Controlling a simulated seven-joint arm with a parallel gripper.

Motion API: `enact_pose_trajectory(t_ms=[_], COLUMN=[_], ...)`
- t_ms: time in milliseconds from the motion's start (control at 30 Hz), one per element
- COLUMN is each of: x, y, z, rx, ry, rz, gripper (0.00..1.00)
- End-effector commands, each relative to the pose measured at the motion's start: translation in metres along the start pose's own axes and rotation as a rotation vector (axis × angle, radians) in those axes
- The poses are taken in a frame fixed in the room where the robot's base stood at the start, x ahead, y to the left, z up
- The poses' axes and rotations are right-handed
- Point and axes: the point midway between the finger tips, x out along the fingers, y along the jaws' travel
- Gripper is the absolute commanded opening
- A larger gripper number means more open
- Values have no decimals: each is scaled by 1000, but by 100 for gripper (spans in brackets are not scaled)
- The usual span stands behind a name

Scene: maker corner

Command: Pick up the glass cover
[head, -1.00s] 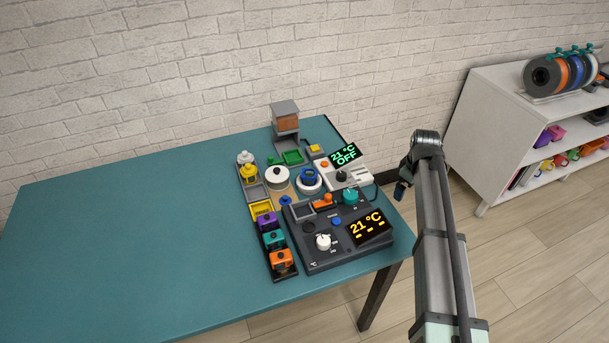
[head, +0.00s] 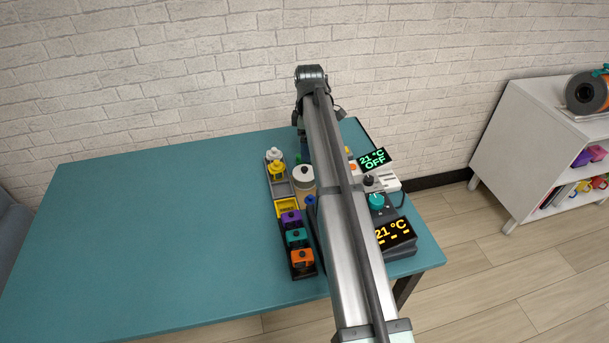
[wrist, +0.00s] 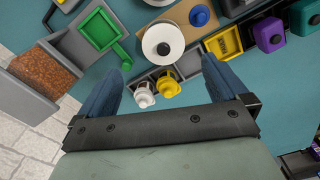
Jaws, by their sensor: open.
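No piece is clearly recognisable as a glass cover. A round white piece with a black knob (wrist: 163,47) stands on a tan board and is the most lid-like thing; it also shows in the head view (head: 303,174). I cannot tell whether it is glass. My gripper (wrist: 161,67) is open and empty, its blue fingers wide apart. In the wrist view the white-and-black piece appears just beyond the fingertips, between their lines. A white-topped piece (wrist: 144,95) and a yellow one (wrist: 168,86) appear between the fingers, below them. In the head view my arm hides part of the bench set.
A green tray (wrist: 101,31) and a grey stand with a brown block (wrist: 45,74) lie left in the wrist view. A blue knob (wrist: 199,16) and a yellow tray (wrist: 222,43) lie right. Control boxes with displays (head: 395,233) stand right. The table's left (head: 150,240) is clear.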

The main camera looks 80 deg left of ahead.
Motion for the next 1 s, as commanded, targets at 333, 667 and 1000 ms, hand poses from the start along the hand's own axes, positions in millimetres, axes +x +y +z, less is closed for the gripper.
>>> enact_pose_trajectory(t_ms=[333,667,1000], x=[40,84,110], y=[-1,-1,-4], z=[0,0,-4], rx=[0,1,1], ry=[-1,0,0], rz=[-3,-1,-1], gripper=[100,100,100])
